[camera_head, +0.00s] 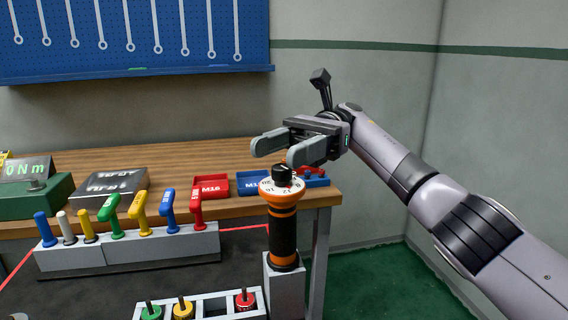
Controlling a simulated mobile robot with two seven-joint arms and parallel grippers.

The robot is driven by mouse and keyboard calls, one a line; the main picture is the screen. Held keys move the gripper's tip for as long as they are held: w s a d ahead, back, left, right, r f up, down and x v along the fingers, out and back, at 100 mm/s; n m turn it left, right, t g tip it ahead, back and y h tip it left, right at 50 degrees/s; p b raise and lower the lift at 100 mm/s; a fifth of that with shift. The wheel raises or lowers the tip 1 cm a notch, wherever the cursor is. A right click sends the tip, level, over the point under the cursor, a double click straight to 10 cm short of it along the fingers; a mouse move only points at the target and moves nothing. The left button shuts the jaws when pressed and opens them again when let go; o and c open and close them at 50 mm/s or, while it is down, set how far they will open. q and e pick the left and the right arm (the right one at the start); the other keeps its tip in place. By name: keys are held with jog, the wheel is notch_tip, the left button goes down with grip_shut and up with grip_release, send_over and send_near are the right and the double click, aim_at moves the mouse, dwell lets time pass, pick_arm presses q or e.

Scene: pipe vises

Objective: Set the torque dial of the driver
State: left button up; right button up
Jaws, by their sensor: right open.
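The driver (283,232) stands upright, black with orange bands, in a grey block holder (284,287) at the front right of the bench. On its top is the torque dial (281,190), a white numbered ring with a black knob (282,174) in the middle. My right gripper (279,148) is open and empty, with its two fingers pointing left just above and behind the knob in the picture. It appears apart from the dial, though the exact gap is hard to tell.
A grey rack (130,252) with several coloured handles stands left of the driver. A front rack (215,304) holds coloured knobs. Red (209,186) and blue (252,183) bins, a green display box (36,196) and a metal block (110,188) sit on the wooden shelf (190,155). Wrenches hang on a blue pegboard (200,62).

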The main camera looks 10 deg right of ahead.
notch_tip(320, 180, up, 7)
jog(key=shift+r+p, duration=0.1)
jog(key=shift+p, duration=1.15)
notch_tip(320, 180, up, 9)
jog(key=p, duration=0.8)
send_over(284, 165)
pick_arm(q)
notch_tip(284, 165, up, 9)
jog(key=a+p, duration=0.1)
jog(key=shift+s+a, duration=0.2)
jog(key=shift+s, duration=0.25)
pick_arm(e)
jog(key=shift+s+r, duration=0.1)
jog(key=shift+r, duration=0.5)
